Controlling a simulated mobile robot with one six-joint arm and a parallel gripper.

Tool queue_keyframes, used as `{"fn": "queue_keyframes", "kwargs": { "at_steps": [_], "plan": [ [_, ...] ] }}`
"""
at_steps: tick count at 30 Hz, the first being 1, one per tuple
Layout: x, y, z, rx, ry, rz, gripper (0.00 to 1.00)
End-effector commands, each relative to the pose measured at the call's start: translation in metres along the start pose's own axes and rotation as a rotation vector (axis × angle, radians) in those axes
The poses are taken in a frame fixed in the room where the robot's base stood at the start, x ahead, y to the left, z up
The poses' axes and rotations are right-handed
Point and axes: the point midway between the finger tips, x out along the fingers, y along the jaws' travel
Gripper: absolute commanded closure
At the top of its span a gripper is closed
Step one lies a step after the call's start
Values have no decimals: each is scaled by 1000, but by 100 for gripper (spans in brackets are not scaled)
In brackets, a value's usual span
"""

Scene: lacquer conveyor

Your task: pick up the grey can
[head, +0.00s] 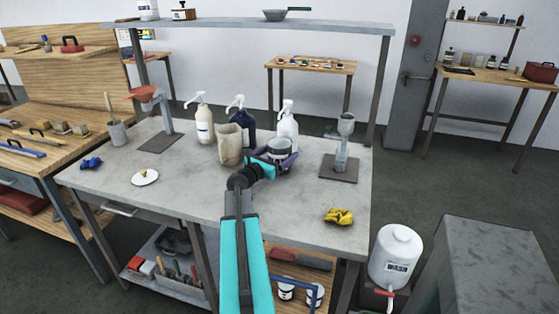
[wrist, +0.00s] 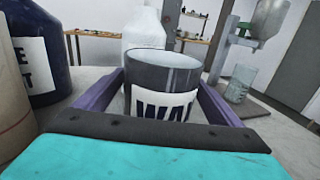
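The grey can (head: 279,149) stands on the grey-topped workbench among the pump bottles. It is dark grey, open at the top, with a white label. In the wrist view the can (wrist: 165,75) is upright and straight ahead, with dark letters on its label. My gripper (head: 276,161) is at the can, low over the bench. Its purple fingers lie on either side of the can in the wrist view (wrist: 163,88). The finger ends come close to the can's sides; whether they press on it cannot be told. The can's base is hidden behind the gripper body.
A beige jug (head: 230,145) stands just left of the can. A dark blue pump bottle (head: 241,122) and a white one (head: 287,125) stand behind it. A metal stand (head: 340,165) is to the right. A yellow cloth (head: 338,216) lies at the front right.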

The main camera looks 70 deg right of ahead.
Motion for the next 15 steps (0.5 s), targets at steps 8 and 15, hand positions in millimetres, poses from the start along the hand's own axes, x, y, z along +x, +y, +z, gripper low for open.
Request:
{"fn": "queue_keyframes", "kwargs": {
  "at_steps": [8, 15],
  "plan": [
    [0, 0, 0, 0, 0, 0, 59],
    [0, 0, 1, 0, -2, -1, 72]
  ]
}}
